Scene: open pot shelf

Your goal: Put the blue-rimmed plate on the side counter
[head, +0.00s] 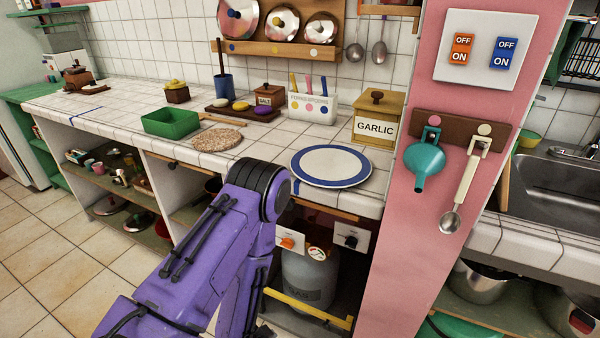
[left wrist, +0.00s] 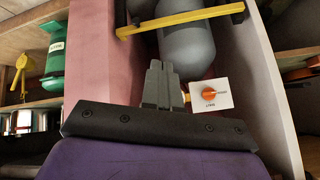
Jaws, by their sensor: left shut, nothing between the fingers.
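The blue-rimmed plate (head: 331,166) lies flat on the white-tiled counter (head: 255,170), near its front edge and just left of the pink pillar. Nothing is on it. My left arm reaches up from below in the head view, bends in front of the counter edge and points down; its fingers cannot be made out there. In the left wrist view my left gripper (left wrist: 157,84) is shut and empty, close to an orange knob on a white panel (left wrist: 212,94). The plate is not in the left wrist view. My right gripper is in neither view.
A GARLIC box (head: 376,120) stands behind the plate, a round board (head: 217,139) and a green tray (head: 171,121) to its left. A gas cylinder (head: 309,278) and yellow bar (head: 308,308) are below the counter. A funnel (head: 425,165) hangs on the pillar; a sink is at right.

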